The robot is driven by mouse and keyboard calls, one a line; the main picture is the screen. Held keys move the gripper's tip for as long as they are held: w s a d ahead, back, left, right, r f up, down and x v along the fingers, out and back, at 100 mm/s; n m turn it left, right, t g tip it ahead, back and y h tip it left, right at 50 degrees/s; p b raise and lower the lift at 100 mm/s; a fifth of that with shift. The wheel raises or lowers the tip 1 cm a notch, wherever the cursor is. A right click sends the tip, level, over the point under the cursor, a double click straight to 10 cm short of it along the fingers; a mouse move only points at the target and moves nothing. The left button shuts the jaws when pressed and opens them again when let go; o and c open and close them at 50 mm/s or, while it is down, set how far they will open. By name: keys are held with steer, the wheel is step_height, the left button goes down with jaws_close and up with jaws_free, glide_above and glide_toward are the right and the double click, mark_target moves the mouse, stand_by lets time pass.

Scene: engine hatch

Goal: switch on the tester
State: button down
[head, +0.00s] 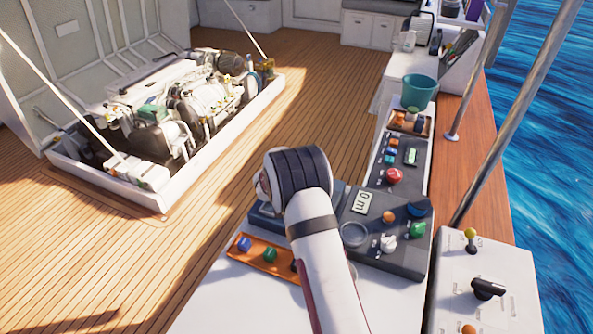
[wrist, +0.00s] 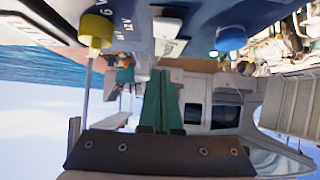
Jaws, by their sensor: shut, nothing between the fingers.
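In the wrist view, which is upside down, a dark blue panel (wrist: 185,18) marked 6 V and 12 V fills the top. It has a yellow knob (wrist: 95,32), a white rectangular part (wrist: 168,27) and a blue knob (wrist: 231,39). The markings suggest a battery tester, but no name shows. My gripper (wrist: 163,75) has its green fingers together, empty, with their tips near the panel's edge; contact cannot be told. In the head view my arm hides the gripper and most of a dark box (head: 266,218).
A grey panel (head: 365,205) with several knobs stands right of my arm, with another panel (head: 377,172) behind it. An orange tray (head: 262,262) with small coloured parts lies left. A teal bucket (head: 420,90) stands farther back. The engine (head: 190,100) sits in the open hatch.

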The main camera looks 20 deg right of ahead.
steer(key=s+a+r, duration=0.4)
steer(key=r, duration=0.5)
steer(key=shift+r, duration=0.2)
steer(key=a+r+n+t+y, duration=0.2)
steer(key=a+r+t+y, duration=0.1)
steer(key=a+r+y, duration=0.4)
steer(key=s+a+r+n+g+y, duration=0.2)
steer(key=s+a+n+g+y, duration=0.15)
steer(key=s+a, duration=0.85)
steer(key=s+d+f+m+g, duration=0.1)
steer(key=s+f+g, duration=0.1)
steer(key=s, duration=1.2)
steer(key=s+d+f+m+g+h, duration=0.1)
steer(key=s+g, duration=0.4)
steer(key=s, duration=1)
steer(key=shift+s+d+f, duration=0.3)
steer(key=shift+d+f, duration=0.1)
steer(key=shift+f, duration=0.35)
